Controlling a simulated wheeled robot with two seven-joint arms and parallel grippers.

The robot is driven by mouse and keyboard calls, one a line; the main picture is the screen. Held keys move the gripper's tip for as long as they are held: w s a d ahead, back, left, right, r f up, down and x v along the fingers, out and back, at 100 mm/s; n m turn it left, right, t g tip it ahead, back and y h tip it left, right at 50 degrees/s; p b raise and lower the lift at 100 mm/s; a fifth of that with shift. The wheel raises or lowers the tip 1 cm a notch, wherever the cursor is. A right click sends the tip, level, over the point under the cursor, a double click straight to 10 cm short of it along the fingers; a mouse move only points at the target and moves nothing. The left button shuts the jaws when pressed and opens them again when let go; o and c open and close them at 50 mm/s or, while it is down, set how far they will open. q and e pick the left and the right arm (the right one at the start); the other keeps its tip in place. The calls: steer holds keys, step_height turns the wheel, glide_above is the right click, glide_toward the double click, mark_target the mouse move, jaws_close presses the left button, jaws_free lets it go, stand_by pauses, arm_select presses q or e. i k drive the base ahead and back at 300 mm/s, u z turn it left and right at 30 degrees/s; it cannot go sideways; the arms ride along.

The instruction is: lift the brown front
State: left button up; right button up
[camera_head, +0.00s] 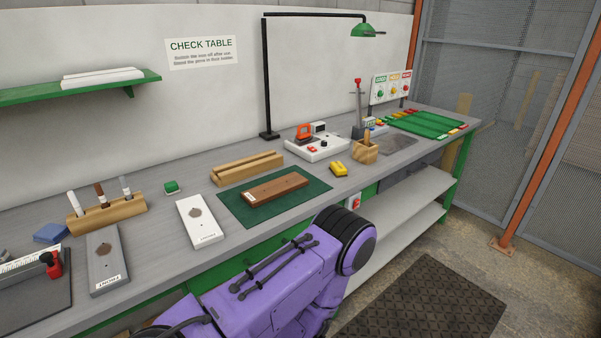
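The brown front (277,187) is a flat brown board with a small white label at its near left end. It lies flat on a dark green mat (311,198) on the grey workbench. Nothing is touching it from above. A purple arm link of mine with a black ringed end reaches in from the bottom, in front of the bench and just short of the mat. Neither of my grippers shows in this view, so I cannot see whether they are open or shut.
A white front (199,229) and a grey front (105,264) lie left of the mat. A wooden rack (246,168) stands behind it; a yellow object (338,169) and white device (317,147) are to the right. A lamp (266,90) rises behind.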

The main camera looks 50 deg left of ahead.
mark_target(265, 193)
steer(key=i, duration=2.3)
steer(key=u, duration=1.2)
